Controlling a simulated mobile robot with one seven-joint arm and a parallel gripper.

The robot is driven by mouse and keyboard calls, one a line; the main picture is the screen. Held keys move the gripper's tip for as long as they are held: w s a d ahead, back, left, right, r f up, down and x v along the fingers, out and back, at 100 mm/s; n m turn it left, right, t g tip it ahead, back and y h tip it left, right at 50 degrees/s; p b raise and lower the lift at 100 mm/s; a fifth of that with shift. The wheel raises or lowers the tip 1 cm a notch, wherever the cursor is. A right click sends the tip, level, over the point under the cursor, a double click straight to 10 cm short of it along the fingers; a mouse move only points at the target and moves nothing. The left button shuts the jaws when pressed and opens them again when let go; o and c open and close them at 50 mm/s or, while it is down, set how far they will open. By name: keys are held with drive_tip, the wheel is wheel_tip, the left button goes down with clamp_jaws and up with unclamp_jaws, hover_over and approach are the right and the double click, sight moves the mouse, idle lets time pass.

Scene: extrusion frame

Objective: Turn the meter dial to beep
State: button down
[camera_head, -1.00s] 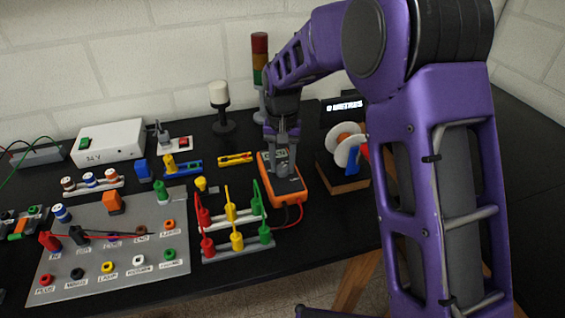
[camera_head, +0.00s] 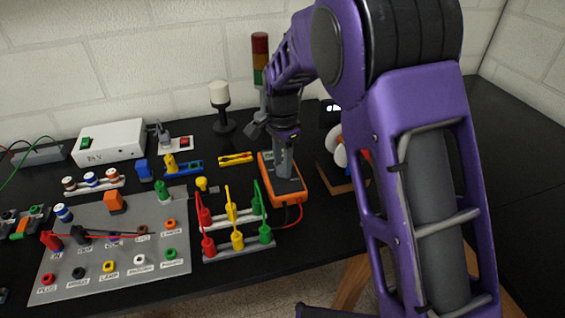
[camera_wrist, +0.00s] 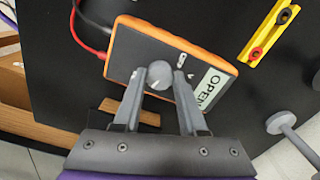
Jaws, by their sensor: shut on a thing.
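The orange meter (camera_head: 289,194) lies on the black table right of the middle in the head view. In the wrist view the meter (camera_wrist: 208,54) shows its dark face, a round grey dial (camera_wrist: 159,75) and a pale display (camera_wrist: 211,88) reading "OPEN". My gripper (camera_wrist: 163,76) comes down over the meter with one finger on each side of the dial, shut on it. In the head view my gripper (camera_head: 284,173) hides the dial and part of the meter's face. The dial's pointer and the word "beep" are too small to make out.
Red and black leads (camera_wrist: 88,38) leave the meter's end. Coloured terminal posts with wires (camera_head: 232,230) stand close left of it. A yellow part (camera_head: 236,158) lies behind left. A wooden-based spool stand (camera_head: 346,180) is close right, partly behind my arm.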

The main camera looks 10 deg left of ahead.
drive_tip(key=shift+m, duration=0.8)
drive_tip(key=shift+c, duration=2.3)
unclamp_jaws()
drive_tip(key=shift+r, duration=0.1)
wheel_tip(320, 180, up, 17)
drive_tip(key=shift+r, duration=0.15)
